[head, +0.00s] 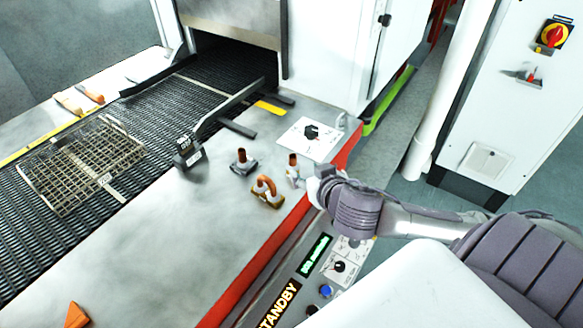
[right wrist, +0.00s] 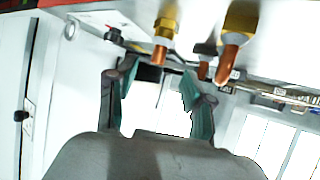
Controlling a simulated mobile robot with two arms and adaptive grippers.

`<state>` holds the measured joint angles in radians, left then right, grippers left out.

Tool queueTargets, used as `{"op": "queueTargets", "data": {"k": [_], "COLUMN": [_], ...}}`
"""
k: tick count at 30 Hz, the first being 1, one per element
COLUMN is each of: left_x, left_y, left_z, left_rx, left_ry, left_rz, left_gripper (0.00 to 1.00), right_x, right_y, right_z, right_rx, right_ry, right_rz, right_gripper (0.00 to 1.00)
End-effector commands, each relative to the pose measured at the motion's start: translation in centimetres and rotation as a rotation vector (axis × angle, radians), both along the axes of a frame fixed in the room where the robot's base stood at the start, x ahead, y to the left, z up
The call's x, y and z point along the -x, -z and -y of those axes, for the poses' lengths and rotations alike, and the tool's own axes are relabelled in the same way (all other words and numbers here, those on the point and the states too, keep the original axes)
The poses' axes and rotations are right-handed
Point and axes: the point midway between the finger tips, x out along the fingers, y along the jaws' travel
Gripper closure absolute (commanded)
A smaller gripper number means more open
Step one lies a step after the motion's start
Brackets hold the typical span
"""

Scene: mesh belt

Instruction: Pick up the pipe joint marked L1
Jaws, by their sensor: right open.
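Three copper pipe joints stand on the grey ledge beside the belt; I cannot read L1 on any. In the right wrist view, the right gripper (right wrist: 158,95) is open and empty. A copper joint with a brass fitting (right wrist: 164,32) appears beyond the gap between its fingers. The bent joint (right wrist: 233,42) is to the right, outside the fingers. My left gripper is out of view.
A wire mesh tray (head: 75,172) lies on the dark mesh belt (head: 150,110). A dark labelled block (head: 188,150) stands at the belt's edge. A white plate with a black knob (head: 311,133) is behind the joints. The ledge front left is mostly clear, with an orange wedge (head: 76,315).

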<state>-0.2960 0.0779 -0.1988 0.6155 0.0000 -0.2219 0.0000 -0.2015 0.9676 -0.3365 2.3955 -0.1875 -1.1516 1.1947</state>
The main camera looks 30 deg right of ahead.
Motion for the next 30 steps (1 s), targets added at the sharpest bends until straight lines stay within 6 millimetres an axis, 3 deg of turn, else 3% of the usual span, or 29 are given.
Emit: {"op": "queueTargets", "data": {"k": [1, 3, 5, 8, 12, 15, 21, 25, 30], "left_x": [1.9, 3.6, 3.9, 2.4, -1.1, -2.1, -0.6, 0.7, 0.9], "left_y": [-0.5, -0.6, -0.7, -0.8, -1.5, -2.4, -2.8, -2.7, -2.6], "left_z": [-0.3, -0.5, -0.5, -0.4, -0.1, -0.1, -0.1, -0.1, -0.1], "left_rx": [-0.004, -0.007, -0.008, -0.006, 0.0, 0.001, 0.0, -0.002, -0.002], "left_ry": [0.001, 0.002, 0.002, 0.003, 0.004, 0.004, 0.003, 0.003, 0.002], "left_rz": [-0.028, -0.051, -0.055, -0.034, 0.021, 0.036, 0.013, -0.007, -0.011], "left_gripper": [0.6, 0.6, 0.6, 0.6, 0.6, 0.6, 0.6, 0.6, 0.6], "right_x": [-1.1, -2.1, -2.7, -3.4, -4.3, -5.7, -7.9, -8.2, -8.2], "right_y": [0.0, 0.6, 1.0, 1.4, 1.7, 2.1, 3.5, 3.9, 3.9], "right_z": [0.3, 0.5, 0.6, 0.7, 0.8, 1.0, 1.3, 1.4, 1.4], "right_rx": [0.0, 0.0, 0.0, 0.0, -0.001, 0.001, -0.001, 0.0, 0.0], "right_ry": [0.004, 0.003, 0.002, 0.001, 0.0, 0.002, 0.0, -0.001, -0.001], "right_rz": [0.004, 0.003, 0.002, 0.002, 0.001, 0.002, 0.001, 0.0, 0.0], "right_gripper": [0.48, 0.48, 0.48, 0.48, 0.48, 0.48, 0.48, 0.48, 0.5]}}
